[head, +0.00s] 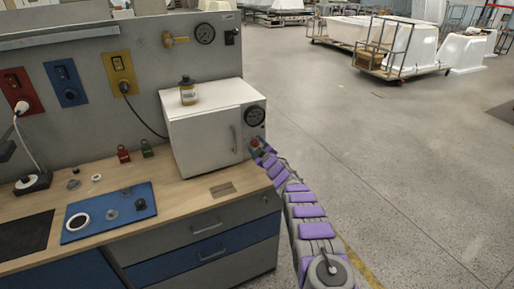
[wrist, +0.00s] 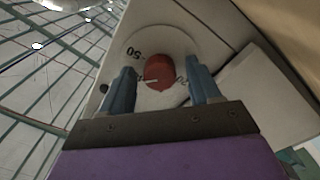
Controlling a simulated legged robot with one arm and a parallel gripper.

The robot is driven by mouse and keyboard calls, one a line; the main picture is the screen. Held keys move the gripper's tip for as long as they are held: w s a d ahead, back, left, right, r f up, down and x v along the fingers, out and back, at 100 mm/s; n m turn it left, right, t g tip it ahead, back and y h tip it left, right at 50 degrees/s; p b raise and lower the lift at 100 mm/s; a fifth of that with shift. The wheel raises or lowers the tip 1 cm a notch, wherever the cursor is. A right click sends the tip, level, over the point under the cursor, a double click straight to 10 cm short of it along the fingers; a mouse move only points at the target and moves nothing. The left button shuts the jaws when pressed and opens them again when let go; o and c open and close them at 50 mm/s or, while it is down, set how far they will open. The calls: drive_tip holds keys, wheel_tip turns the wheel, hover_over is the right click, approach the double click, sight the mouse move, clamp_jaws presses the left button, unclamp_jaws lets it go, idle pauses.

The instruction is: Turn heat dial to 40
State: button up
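The heat dial is a red knob (wrist: 158,72) on a pale round scale (wrist: 165,42) on the white oven (head: 205,135). In the head view the dial (head: 255,142) sits below the oven's black gauge (head: 254,115). In the wrist view a "50" reads upside down at the scale's upper left; other marks are partly hidden by my fingers. A light pointer line on the knob faces lower left, toward my left finger. My gripper (wrist: 162,69) is open, one blue-grey finger on each side of the knob, with gaps visible. In the head view my gripper (head: 262,151) is at the oven's right front.
The oven stands on a wooden workbench (head: 180,190). A yellow-labelled bottle (head: 188,92) is on top of the oven.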

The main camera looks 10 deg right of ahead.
sight(256, 145)
drive_tip(key=c, duration=1)
drive_tip(key=shift+n+p, duration=0.45)
drive_tip(key=shift+n, duration=1.15)
drive_tip(key=shift+f, duration=0.1)
drive_tip(key=o, duration=1.1)
drive_tip(key=shift+c, duration=0.2)
drive_tip(key=shift+s, duration=0.1)
drive_tip(key=shift+p+v, duration=0.7)
drive_tip(key=shift+v, duration=0.75)
drive_tip(key=p+v, duration=0.1)
drive_tip(key=v, duration=1.3)
drive_tip(key=shift+p, duration=0.4)
drive_tip(key=shift+s+d, duration=0.1)
